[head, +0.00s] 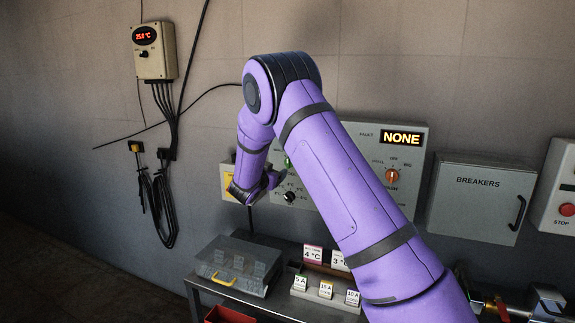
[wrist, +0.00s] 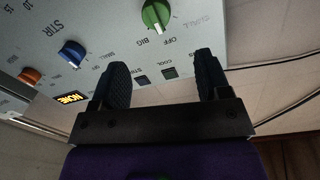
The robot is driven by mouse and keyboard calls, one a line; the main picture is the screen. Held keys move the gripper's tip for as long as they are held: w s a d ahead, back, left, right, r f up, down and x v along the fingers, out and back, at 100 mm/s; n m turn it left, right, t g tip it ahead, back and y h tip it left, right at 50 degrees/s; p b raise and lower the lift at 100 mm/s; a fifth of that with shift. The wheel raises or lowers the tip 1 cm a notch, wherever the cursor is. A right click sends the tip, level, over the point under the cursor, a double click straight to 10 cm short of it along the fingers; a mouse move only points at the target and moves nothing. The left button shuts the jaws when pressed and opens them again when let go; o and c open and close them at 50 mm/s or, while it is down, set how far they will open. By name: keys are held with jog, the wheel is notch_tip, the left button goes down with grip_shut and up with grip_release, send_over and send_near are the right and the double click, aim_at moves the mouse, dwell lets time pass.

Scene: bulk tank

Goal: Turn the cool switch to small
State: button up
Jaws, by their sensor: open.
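The cool switch is taken to be the green knob (wrist: 156,14), at the top of the wrist view, where the panel appears upside down. OFF, BIG and what looks like SMALL are printed around it. Its white mark points down in that view, roughly towards OFF. A COOL label (wrist: 169,74) is nearby. My gripper (wrist: 160,65) is open and empty, with the knob beyond the gap between its fingers and apart from them. In the head view the green knob (head: 288,162) is partly hidden by my arm, and my gripper (head: 272,180) is beside it.
A blue knob (wrist: 72,52) is left in the wrist view. A breaker box (head: 482,200) is right; a table (head: 212,291) is below.

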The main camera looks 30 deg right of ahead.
jog(key=x, duration=1.1)
jog(key=shift+s+d+f, duration=0.1)
jog(key=shift+s+f, duration=0.05)
jog(key=c, duration=0.9)
